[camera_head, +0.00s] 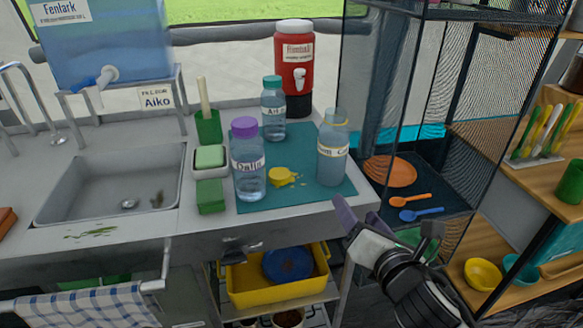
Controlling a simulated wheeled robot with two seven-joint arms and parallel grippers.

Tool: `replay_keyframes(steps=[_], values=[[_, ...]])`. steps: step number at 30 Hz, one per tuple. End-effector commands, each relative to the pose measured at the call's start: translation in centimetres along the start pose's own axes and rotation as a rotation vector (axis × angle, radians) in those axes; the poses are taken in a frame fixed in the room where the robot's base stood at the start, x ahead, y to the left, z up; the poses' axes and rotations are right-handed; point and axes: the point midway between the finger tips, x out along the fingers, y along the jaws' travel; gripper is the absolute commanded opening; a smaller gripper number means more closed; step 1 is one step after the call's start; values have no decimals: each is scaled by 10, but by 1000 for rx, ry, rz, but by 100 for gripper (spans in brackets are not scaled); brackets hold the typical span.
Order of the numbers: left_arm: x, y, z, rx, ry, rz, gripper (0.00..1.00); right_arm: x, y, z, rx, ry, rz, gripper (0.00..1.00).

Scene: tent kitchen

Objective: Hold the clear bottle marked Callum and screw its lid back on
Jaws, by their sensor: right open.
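A clear bottle (332,158) with a pale yellow band stands upright and open-topped at the right of the teal mat (315,192); its label is only partly legible, so I cannot confirm the name Callum. A yellow lid (282,176) lies flat on the mat to its left, with small yellow bits beside it. My right gripper (386,222) is open and empty, in front of the counter's edge, below and right of the bottle, apart from it. My left gripper is not in view.
A purple-lidded bottle (247,160) and a teal-lidded bottle (273,108) stand on the mat. A red dispenser (294,60) stands behind. The sink (105,180) is left; a mesh cabinet with an orange plate (390,171) is right. A yellow tub (270,293) sits below.

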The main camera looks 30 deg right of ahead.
Motion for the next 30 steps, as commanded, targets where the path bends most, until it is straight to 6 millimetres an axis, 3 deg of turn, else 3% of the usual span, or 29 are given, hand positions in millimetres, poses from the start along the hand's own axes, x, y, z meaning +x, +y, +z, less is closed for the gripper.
replay_keyframes(steps=[6,12,17,21,24,30], values=[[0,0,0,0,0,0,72,-33,-51,-84,797,193,-336,60],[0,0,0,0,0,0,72,-76,-74,-149,1337,228,-672,60],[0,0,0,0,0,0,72,-105,-79,-191,1635,206,-894,60],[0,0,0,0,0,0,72,-124,-78,-236,1877,186,-1059,60],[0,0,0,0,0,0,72,-122,-74,-269,2008,219,-1074,60],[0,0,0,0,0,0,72,-114,-68,-308,2129,324,-973,60]])
